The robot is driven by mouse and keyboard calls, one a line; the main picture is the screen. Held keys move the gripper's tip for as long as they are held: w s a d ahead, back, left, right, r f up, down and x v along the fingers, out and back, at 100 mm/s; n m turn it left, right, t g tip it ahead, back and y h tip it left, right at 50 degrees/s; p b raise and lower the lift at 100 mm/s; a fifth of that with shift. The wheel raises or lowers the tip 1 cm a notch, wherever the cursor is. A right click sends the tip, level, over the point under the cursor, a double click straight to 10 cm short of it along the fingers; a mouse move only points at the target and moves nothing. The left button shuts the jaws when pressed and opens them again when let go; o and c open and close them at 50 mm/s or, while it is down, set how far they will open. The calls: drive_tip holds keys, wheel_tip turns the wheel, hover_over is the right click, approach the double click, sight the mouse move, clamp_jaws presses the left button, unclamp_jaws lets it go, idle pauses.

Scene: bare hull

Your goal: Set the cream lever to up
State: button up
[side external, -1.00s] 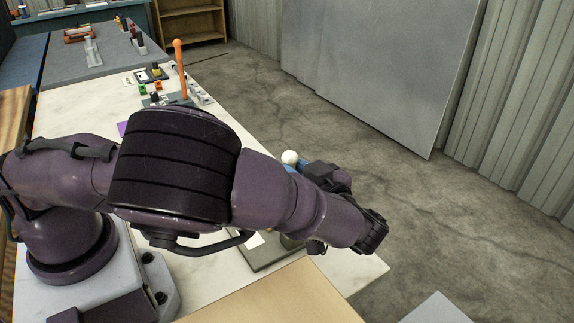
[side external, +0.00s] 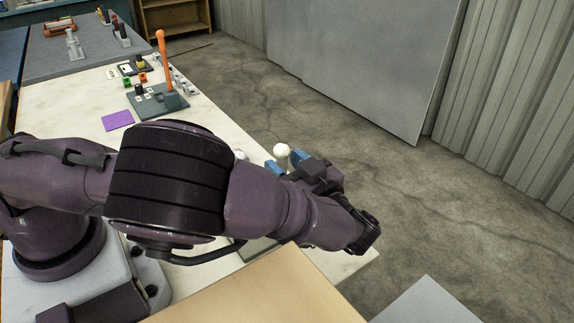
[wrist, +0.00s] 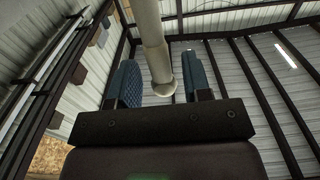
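The cream lever shows in the side view as a pale rounded knob (side external: 281,151) beyond my forearm; its lower part is hidden. In the wrist view its pale shaft (wrist: 152,38) comes down from the top edge and ends in a wider tip between my gripper's two blue fingers. My gripper (wrist: 162,82) is open, with visible gaps on both sides of the lever. In the side view the blue fingers of my gripper (side external: 294,163) show beside and just below the knob. I cannot tell whether either finger touches it.
An orange lever (side external: 164,62) stands upright on a dark panel (side external: 150,102) farther back on the pale table. A purple square (side external: 118,120) lies near it. A tan board (side external: 255,293) is in the near foreground. Bare floor lies right of the table.

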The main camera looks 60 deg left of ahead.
drive_tip(key=shift+d, duration=0.1)
drive_tip(key=d, duration=0.5)
wheel_tip(320, 180, up, 7)
drive_tip(key=shift+a, duration=0.1)
idle(0.3)
